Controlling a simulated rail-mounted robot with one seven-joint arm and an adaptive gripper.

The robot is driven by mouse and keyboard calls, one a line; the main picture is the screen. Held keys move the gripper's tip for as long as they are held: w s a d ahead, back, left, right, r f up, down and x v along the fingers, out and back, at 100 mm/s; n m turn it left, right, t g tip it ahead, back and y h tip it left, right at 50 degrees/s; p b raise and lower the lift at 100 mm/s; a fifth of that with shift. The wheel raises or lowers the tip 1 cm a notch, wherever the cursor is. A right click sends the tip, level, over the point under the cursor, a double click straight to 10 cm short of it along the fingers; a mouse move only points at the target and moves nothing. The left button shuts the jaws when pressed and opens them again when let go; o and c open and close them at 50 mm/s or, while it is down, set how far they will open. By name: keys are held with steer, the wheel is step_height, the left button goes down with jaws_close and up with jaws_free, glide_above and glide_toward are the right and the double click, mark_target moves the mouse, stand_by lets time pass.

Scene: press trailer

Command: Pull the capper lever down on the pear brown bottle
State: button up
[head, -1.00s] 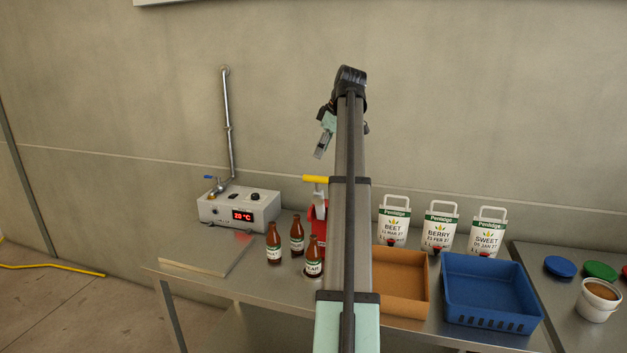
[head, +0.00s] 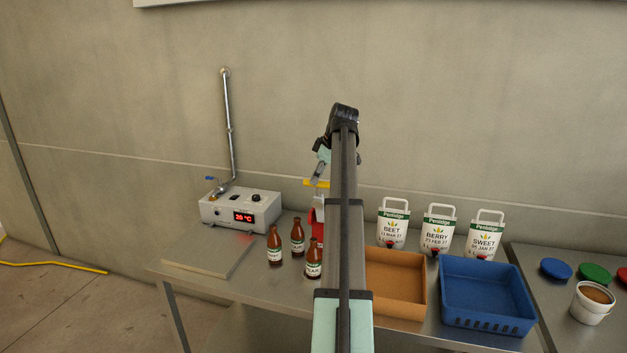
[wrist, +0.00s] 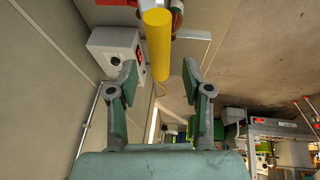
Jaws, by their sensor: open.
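The capper is red (head: 318,222) and stands on the steel table, partly hidden behind my arm in the head view. Its yellow lever handle (head: 312,184) is up and roughly level. The brown bottle with the PEAR label (head: 313,264) stands upright at the capper's front; whether its top is under the capper head cannot be told. My gripper (head: 317,178) is just above the lever handle. In the wrist view, my gripper (wrist: 160,82) is open, and the yellow handle (wrist: 157,40) reaches between its two fingertips, with gaps at both sides.
Two more brown bottles (head: 274,246) (head: 297,237) stand left of the pear bottle. A grey heater box (head: 240,209) is behind them. A cardboard tray (head: 395,310) and a blue crate (head: 487,318) are at right. White juice pouches (head: 438,230) stand behind.

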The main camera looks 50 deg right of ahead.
mark_target(319, 203)
steer(key=shift+p+x, duration=0.55)
steer(key=shift+x, duration=1.65)
jaws_close()
